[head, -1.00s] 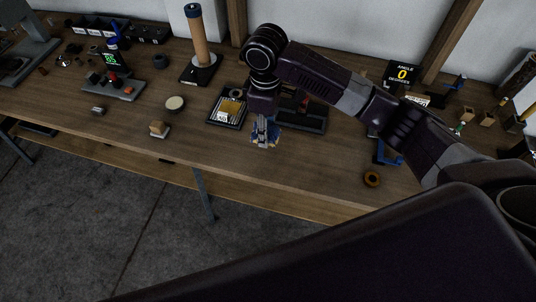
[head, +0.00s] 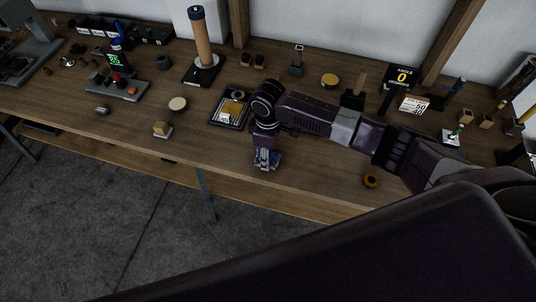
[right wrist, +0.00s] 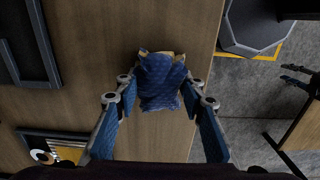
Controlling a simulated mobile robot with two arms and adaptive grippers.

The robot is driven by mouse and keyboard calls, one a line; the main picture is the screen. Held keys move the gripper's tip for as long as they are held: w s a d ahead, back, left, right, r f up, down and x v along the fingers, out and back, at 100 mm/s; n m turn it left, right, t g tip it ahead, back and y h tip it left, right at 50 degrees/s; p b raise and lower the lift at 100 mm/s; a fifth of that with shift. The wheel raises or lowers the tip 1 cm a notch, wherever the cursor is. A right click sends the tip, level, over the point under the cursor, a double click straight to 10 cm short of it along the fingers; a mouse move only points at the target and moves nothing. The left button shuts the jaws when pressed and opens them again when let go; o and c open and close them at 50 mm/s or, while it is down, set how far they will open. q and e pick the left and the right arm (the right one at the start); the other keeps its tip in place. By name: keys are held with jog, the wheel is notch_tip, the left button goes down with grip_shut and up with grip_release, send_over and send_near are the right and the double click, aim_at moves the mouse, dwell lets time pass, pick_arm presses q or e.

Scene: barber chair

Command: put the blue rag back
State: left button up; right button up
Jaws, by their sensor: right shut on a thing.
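The blue rag (right wrist: 161,82) is a bunched, patterned cloth between the fingers of my right gripper (right wrist: 158,95) in the right wrist view. Small tan patches show at its far edge. In the head view my right gripper (head: 266,160) is near the front edge of the wooden workbench (head: 230,165), pointing down, with a bit of blue at its tips. It is shut on the rag. Whether the rag touches the bench top is hard to tell.
A dark tray with a yellow item (head: 232,107) lies just left of my right arm. A wooden block (head: 162,129) and a round pale disc (head: 178,104) lie farther left. Bare bench lies between the block and my gripper.

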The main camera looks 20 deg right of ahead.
jog(key=shift+f, duration=0.2)
jog(key=o, duration=1)
jog(key=shift+o, duration=0.2)
notch_tip(320, 180, up, 12)
jog(key=b, duration=0.1)
jog(key=shift+r, duration=0.25)
jog(key=shift+f, duration=0.1)
